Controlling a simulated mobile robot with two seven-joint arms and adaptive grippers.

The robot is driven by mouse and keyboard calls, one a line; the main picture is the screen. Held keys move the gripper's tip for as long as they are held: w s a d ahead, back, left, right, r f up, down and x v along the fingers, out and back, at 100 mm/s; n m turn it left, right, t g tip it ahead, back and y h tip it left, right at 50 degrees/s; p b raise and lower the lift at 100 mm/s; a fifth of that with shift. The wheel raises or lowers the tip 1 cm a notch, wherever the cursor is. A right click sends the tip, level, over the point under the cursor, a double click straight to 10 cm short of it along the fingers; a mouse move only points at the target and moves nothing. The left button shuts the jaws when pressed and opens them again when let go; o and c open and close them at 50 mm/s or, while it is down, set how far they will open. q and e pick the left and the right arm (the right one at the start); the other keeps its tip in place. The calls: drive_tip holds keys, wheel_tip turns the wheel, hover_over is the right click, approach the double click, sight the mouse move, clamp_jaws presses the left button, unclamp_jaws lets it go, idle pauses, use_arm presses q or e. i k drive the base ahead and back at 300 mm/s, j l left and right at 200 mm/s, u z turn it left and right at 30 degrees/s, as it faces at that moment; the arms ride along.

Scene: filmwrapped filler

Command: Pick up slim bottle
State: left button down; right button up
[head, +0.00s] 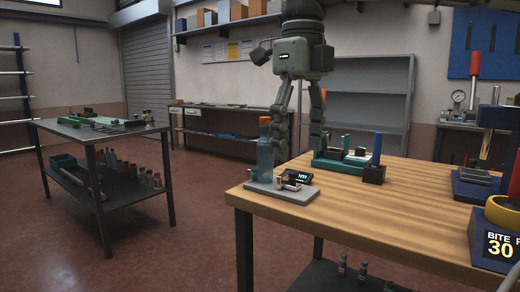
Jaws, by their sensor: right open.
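The slim bottle (264,160) is translucent blue with an orange cap. It stands upright on a small grey base plate (290,194) at the left corner of the wooden bench (400,205). My right gripper (298,153) hangs fingers-down from the top of the view and is open, with nothing seen between its fingers. Its left finger is just right of the bottle in the picture; I cannot tell how far apart they are in depth. My left gripper is not in view.
A small dark display device (297,177) lies on the base plate. A green tray (340,162) and a dark block with a blue upright (375,165) stand behind. A yellow-ringed device (500,220) is at right. The bench's front middle is clear.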

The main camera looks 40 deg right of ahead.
sight(264, 152)
drive_tip(key=i+l, duration=0.8)
drive_tip(key=i, duration=0.15)
